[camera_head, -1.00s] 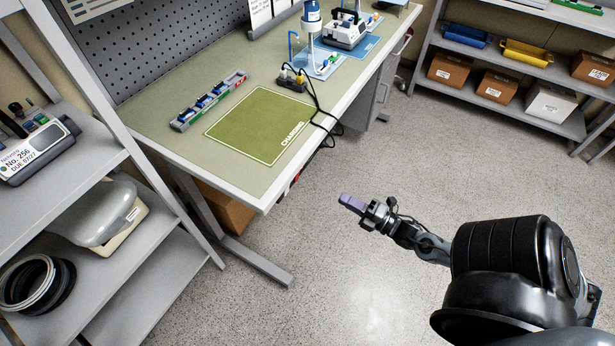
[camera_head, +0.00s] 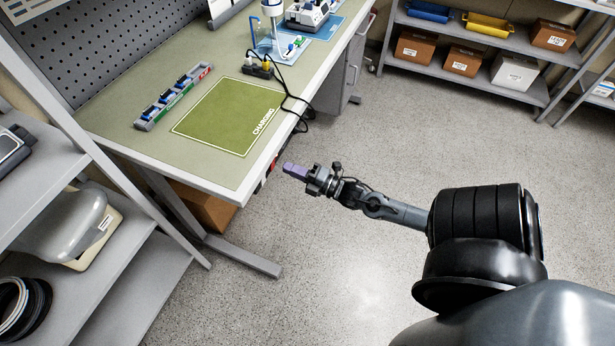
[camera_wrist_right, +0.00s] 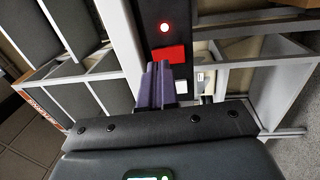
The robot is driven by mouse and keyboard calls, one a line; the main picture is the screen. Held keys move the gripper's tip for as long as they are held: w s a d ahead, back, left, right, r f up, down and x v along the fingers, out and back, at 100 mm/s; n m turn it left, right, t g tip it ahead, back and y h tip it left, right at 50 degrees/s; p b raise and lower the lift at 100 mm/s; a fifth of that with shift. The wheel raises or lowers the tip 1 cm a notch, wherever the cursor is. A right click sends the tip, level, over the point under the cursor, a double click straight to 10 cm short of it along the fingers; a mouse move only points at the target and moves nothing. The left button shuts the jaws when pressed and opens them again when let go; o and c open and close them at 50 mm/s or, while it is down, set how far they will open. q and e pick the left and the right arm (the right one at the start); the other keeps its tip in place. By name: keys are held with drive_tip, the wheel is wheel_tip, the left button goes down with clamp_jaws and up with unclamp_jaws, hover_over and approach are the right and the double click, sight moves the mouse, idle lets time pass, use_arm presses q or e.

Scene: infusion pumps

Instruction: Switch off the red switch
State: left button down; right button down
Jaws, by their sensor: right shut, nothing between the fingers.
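The red switch (camera_wrist_right: 168,54) shows in the right wrist view on a dark strip, just ahead of my fingertips. A small red light (camera_wrist_right: 165,28) glows on the same strip above it. In the head view, a bit of red (camera_head: 272,163) shows under the front edge of the workbench (camera_head: 215,196). My right gripper (camera_head: 287,168) is shut and empty, with its purple fingers pointing at that edge. The fingers (camera_wrist_right: 154,68) overlap the switch's lower left in the wrist view; I cannot tell whether they touch it. My left gripper is not in view.
A grey shelf (camera_head: 100,250) stands at left. The floor on the right is clear.

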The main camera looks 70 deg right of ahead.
sight(273, 164)
drive_tip(key=shift+w+r, duration=0.15)
drive_tip(key=shift+w, duration=1.3)
